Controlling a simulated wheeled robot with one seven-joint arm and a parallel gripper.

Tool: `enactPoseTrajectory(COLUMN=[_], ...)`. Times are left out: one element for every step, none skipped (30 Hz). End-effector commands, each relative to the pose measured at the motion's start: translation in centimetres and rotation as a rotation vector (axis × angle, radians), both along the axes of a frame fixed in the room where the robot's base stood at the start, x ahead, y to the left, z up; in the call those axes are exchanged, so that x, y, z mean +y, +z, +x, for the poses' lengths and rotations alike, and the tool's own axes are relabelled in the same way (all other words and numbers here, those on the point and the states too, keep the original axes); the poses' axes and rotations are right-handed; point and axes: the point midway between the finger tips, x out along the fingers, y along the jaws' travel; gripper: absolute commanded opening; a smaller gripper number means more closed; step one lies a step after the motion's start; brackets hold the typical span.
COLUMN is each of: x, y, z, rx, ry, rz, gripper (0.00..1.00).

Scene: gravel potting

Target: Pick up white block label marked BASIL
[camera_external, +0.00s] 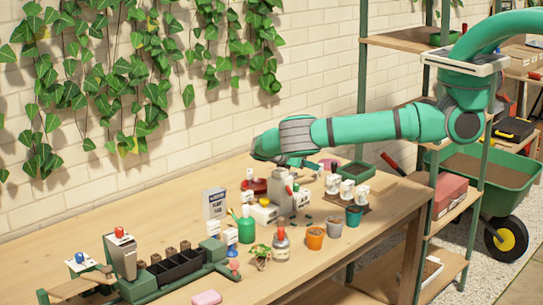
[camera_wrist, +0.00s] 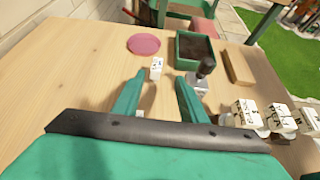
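My gripper (camera_wrist: 157,86) is open and empty above the wooden table, its two green fingers apart. A small white block (camera_wrist: 156,68) with dark marks stands on the table just beyond the fingertips in the wrist view. Its lettering is too small to read. More white blocks with dark lettering (camera_wrist: 245,112) stand in a row at the lower right of the wrist view; I cannot tell which one reads BASIL. A row of white blocks (camera_external: 347,190) also shows in the outside view, right of my gripper, which is largely hidden by my arm there.

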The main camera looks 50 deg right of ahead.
Motion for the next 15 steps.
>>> enactPoseTrajectory(x=[-0.8,-1.2,-1.7,-2.0,-2.3,-2.5,-2.7,-2.9,-3.2,-3.5,-3.8,-4.4,-4.9,-5.2,-5.7], y=[-0.4,-0.6,-0.9,-1.0,-1.2,-1.3,-1.4,-1.5,-1.6,-1.7,-1.9,-2.0,-2.2,-2.4,-2.6], z=[-0.1,-0.1,0.0,0.0,0.0,0.0,0.1,0.1,0.1,0.2,0.3,0.4,0.4,0.5,0.6], rx=[0.001,0.002,0.002,0.001,0.001,0.001,0.000,0.001,0.000,0.000,0.000,0.001,0.001,0.001,0.001], ry=[-0.003,-0.002,-0.001,0.000,0.000,0.000,0.000,0.000,-0.001,-0.001,-0.001,-0.002,-0.003,-0.003,-0.002], rz=[0.000,0.000,-0.001,0.000,0.000,0.000,0.000,0.000,0.000,0.000,0.001,0.000,0.000,0.000,0.001], gripper=[0.39,0.39,0.39,0.39,0.39,0.39,0.39,0.39,0.39,0.39,0.39,0.39,0.39,0.39,0.39])
